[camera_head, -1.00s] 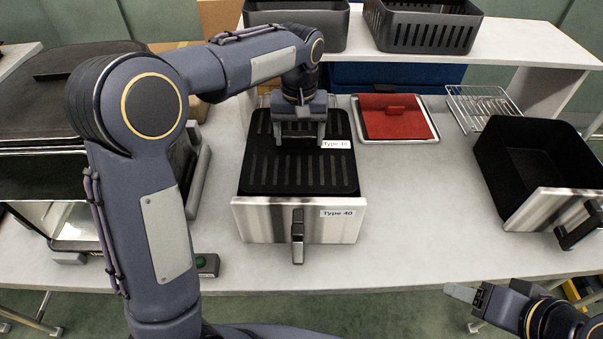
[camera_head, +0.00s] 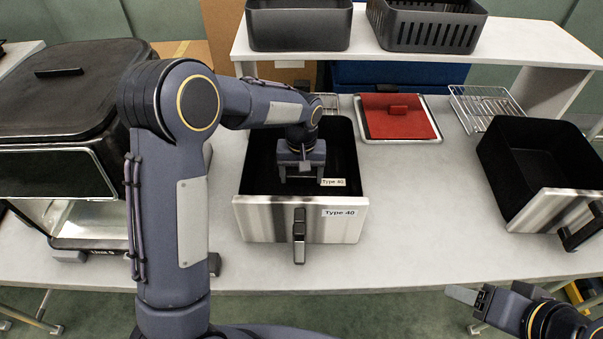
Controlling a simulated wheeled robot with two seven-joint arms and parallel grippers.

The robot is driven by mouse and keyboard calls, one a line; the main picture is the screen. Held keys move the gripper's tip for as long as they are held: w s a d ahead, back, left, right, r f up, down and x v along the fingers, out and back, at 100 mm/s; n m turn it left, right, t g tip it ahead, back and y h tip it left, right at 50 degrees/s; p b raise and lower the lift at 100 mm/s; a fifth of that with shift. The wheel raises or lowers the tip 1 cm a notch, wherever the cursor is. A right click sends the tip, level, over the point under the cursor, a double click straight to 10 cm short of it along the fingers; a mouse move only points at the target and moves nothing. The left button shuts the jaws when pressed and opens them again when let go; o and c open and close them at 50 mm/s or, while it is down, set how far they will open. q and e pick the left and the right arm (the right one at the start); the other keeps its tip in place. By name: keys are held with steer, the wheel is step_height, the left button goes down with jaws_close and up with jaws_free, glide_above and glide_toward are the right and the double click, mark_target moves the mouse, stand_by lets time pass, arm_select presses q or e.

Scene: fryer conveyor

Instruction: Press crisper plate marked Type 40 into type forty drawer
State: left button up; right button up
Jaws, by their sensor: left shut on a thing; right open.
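The type forty drawer (camera_head: 345,219) stands on the counter, a black bin with a steel front labelled "Type 40" and a handle. The dark crisper plate is hard to tell from the black interior; its small "Type 40" label (camera_head: 333,182) shows low inside the drawer. My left gripper (camera_head: 301,177) reaches down into the drawer, shut on the plate, with the grip point partly hidden. I cannot tell whether the plate lies flat on the bottom. My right gripper (camera_head: 468,296) is open and empty at the lower right, away from the drawer.
Another black drawer (camera_head: 550,203) stands at the right. A red pad on a tray (camera_head: 407,138) and a wire rack (camera_head: 487,102) lie behind. Two dark baskets stand on the white shelf (camera_head: 530,44). A fryer housing (camera_head: 62,105) stands at the left. The counter between the drawers is clear.

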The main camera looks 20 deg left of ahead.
arm_select(q)
steer(key=o, duration=1.1)
steer(key=shift+f, duration=0.1)
steer(key=shift+r, duration=0.3)
step_height(320, 180, up, 12)
steer(key=s+a+r+t+h, duration=0.1)
steer(key=s+a+r+h, duration=0.1)
steer(key=s+a+r, duration=0.4)
steer(key=s+f+t+h, duration=0.1)
steer(key=s+f+t, duration=0.1)
steer(key=s, duration=0.9)
steer(key=s+f+m+t, duration=0.1)
steer(key=s+f+t, duration=0.1)
steer(key=s, duration=0.9)
steer(key=shift+f+t+h, duration=0.3)
steer(key=shift+f+h, duration=0.1)
steer(key=shift+f, duration=0.25)
